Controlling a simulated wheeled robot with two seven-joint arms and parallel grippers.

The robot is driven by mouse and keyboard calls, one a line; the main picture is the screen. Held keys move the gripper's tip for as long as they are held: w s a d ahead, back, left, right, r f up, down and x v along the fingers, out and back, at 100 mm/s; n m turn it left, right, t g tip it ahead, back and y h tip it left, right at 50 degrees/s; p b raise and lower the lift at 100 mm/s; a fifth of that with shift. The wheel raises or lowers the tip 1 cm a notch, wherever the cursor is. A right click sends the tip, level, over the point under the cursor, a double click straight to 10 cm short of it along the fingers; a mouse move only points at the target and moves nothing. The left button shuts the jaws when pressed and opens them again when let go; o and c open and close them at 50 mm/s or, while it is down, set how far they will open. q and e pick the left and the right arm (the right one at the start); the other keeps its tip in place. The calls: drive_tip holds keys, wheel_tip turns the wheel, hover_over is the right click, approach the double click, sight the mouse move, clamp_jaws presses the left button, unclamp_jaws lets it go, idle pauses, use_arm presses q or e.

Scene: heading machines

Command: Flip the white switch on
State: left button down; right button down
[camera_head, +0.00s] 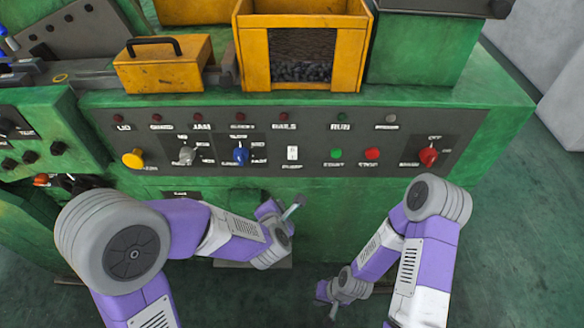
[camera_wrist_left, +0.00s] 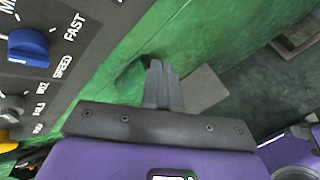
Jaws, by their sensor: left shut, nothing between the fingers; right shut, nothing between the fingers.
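The white switch (camera_head: 292,153) is a small white rocker on the dark control panel, between the blue knob (camera_head: 240,155) and the green button (camera_head: 336,154). My left gripper (camera_head: 297,202) is below the panel, a little under the switch and apart from it. In the left wrist view my left gripper (camera_wrist_left: 161,70) shows its fingers together with nothing between them; the white switch is not seen there. My right gripper (camera_head: 335,310) hangs low in front of the machine, away from the panel; its fingers are small in view, shut and empty.
The dark panel (camera_head: 210,125) also has a yellow button (camera_head: 133,159), a grey knob (camera_head: 187,155), a red button (camera_head: 372,154) and a red knob (camera_head: 428,156). Yellow bins (camera_head: 255,60) stand above it. The green floor (camera_head: 510,250) at the right is clear.

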use_arm(q)
drive_tip(key=s+a+f+m+g, duration=0.2)
drive_tip(key=a+f+m+g, duration=0.15)
drive_tip(key=f+m, duration=0.55)
drive_tip(key=s+a+f+m+g+h, duration=0.3)
drive_tip(key=s+f+m+g, duration=0.3)
drive_tip(key=s+f+m, duration=0.6)
drive_tip(key=s+a+f, duration=0.1)
drive_tip(key=s+f, duration=0.2)
drive_tip(key=f, duration=0.2)
drive_tip(key=shift+s+a+f+m+g, duration=0.15)
drive_tip(key=shift+s+a+m+g, duration=0.05)
drive_tip(key=shift+s+m+g, duration=0.2)
drive_tip(key=shift+w+d, duration=0.1)
use_arm(e)
drive_tip(key=shift+d, duration=0.1)
use_arm(q)
drive_tip(key=shift+w+d, duration=0.1)
drive_tip(key=shift+d, duration=0.1)
use_arm(e)
drive_tip(key=shift+s+d, duration=0.1)
drive_tip(key=shift+d, duration=0.1)
